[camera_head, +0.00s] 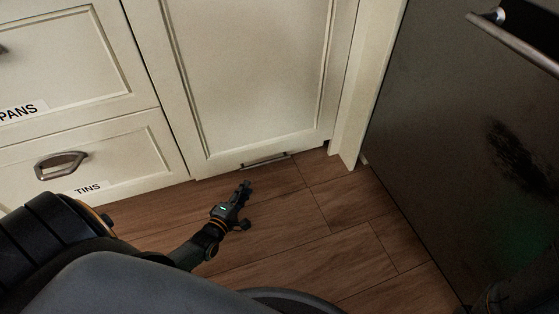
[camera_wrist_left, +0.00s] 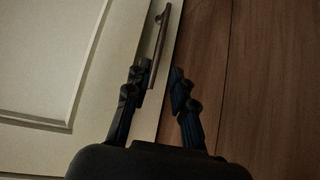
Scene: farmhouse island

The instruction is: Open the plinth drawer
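The plinth drawer is a low strip at floor level under the cream cabinet door, and little of its front shows. Its slim metal bar handle (camera_head: 264,161) lies just below the door's lower edge, and the drawer looks closed. My left gripper (camera_head: 246,187) is low over the floor, in front of and slightly left of the handle, apart from it. In the left wrist view the handle (camera_wrist_left: 159,45) runs lengthwise ahead of my left gripper (camera_wrist_left: 156,76), its near end close to the left fingertip. The two fingers are spread with nothing clearly between them.
The cream cabinet door (camera_head: 245,75) stands above the plinth. Drawers labelled PANS (camera_head: 75,55) and TINS (camera_head: 110,155) are on the left. A dark appliance front (camera_head: 450,140) with a bar handle (camera_head: 515,42) bounds the right. The wooden floor (camera_head: 300,240) between is clear.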

